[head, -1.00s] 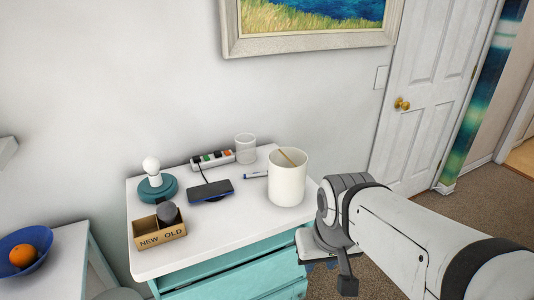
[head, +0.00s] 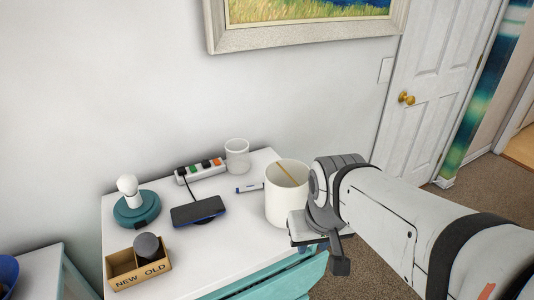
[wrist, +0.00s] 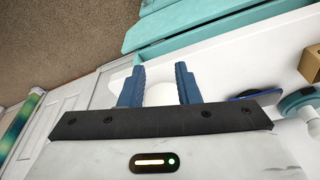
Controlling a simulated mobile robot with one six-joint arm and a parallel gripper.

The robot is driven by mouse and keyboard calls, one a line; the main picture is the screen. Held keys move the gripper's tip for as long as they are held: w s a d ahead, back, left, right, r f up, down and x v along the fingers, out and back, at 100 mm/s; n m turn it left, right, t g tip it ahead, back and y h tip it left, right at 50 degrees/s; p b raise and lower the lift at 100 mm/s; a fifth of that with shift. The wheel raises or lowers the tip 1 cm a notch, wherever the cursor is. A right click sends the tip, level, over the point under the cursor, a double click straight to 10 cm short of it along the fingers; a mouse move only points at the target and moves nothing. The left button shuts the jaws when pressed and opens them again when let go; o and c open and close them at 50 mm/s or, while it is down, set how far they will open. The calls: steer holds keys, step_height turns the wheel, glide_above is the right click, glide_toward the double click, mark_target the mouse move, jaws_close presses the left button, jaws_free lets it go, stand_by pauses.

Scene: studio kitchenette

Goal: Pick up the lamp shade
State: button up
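The lamp shade looks like the large white open-topped cylinder (head: 284,205) on the right of the white table, with a thin tan stick showing inside it. My gripper (wrist: 160,67) is open, its two blue fingers spread. In the wrist view a white rounded surface, likely the shade (wrist: 160,94), shows between the fingers; I cannot tell whether they touch it. The teal lamp base (head: 136,208) with a bare white bulb (head: 128,186) stands at the table's left.
A smaller white cup (head: 237,158), a power strip (head: 200,170), a blue marker (head: 250,189) and a dark phone (head: 198,211) lie behind and left of the shade. A wooden "NEW OLD" box (head: 122,280) holds a dark round item (head: 147,246). The table (head: 225,250) is bare in front.

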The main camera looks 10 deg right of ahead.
steer(key=n+y+p, duration=0.1)
steer(key=n+p, duration=0.3)
steer(key=p, duration=0.4)
glide_toward(266, 199)
steer(key=shift+p+x, duration=0.7)
steer(key=shift+x, duration=2.25)
steer(key=shift+w, duration=0.15)
steer(key=shift+c, duration=0.4)
steer(key=shift+r, duration=0.1)
jaws_close()
